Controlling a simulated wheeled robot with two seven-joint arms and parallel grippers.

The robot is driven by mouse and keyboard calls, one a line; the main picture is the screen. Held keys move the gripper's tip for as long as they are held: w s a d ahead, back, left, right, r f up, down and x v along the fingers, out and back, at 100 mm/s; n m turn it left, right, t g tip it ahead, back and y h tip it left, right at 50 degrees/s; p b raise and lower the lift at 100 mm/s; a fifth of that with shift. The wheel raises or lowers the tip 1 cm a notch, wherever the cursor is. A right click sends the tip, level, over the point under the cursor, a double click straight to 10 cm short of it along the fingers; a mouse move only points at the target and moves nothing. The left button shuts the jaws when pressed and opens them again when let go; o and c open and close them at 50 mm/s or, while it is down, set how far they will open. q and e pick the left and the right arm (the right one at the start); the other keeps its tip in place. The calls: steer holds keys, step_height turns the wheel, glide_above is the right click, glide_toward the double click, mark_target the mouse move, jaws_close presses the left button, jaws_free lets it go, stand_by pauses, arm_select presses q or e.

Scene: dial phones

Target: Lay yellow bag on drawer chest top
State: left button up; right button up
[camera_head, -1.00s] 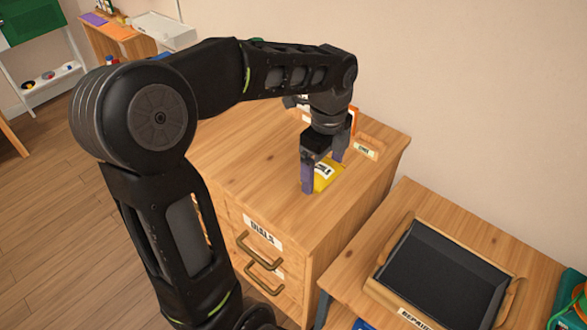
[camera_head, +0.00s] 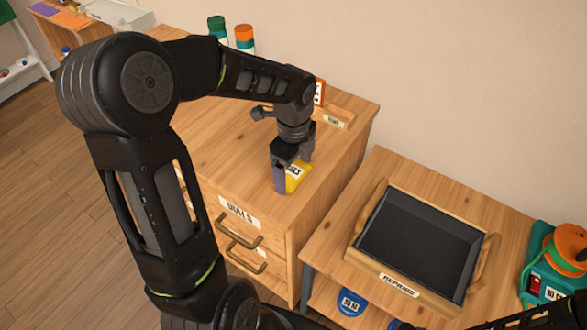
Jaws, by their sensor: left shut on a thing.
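The yellow bag (camera_head: 299,175) has a white label and sits at the top surface of the wooden drawer chest (camera_head: 222,140), near its front right edge. My left gripper (camera_head: 290,178) points down over the bag, with its purple-grey fingers on either side of it. It is shut on the bag, which is partly hidden by the fingers. I cannot tell whether the bag rests fully on the wood or is just above it. My right gripper is not in view.
A wooden tray with a dark lining (camera_head: 420,245) stands on the lower table to the right. A teal and orange phone (camera_head: 560,262) is at the far right. Green (camera_head: 217,27) and orange-capped (camera_head: 244,38) containers stand behind my left arm. A small wooden holder (camera_head: 333,118) sits at the chest's back edge.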

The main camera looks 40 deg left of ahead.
mark_target(294, 170)
arm_select(q)
steer(key=shift+f, duration=0.15)
steer(key=o, duration=1.2)
steer(key=shift+c, duration=0.2)
step_height(294, 170, up, 12)
